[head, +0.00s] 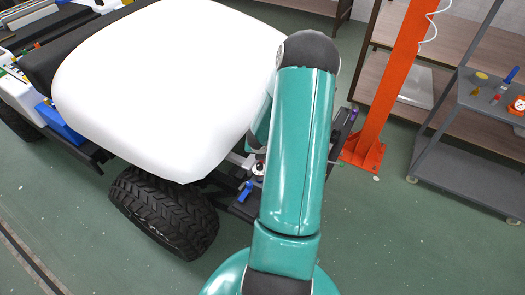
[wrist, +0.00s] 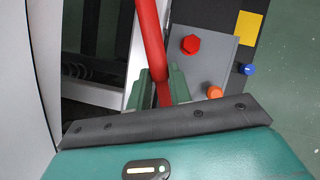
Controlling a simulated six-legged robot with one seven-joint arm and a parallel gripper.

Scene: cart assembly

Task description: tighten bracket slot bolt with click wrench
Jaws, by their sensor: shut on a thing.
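My gripper (wrist: 158,88) has dark green fingers and is shut on a long red bar (wrist: 150,40), which looks like the click wrench's handle. The bar runs up out of the top of the wrist view, so its working end is not seen. A grey plate (wrist: 205,65) lies right of the fingers, with a red hexagonal piece (wrist: 191,44) and an orange knob (wrist: 214,92) on it. I cannot tell which part is the bracket slot bolt. In the head view my teal arm hides the gripper and the wrench.
A blue knob (wrist: 248,69) and a yellow patch (wrist: 250,27) are by the plate. An orange post (head: 390,85) and a grey trolley (head: 480,100) stand at right. Green floor is clear at lower right.

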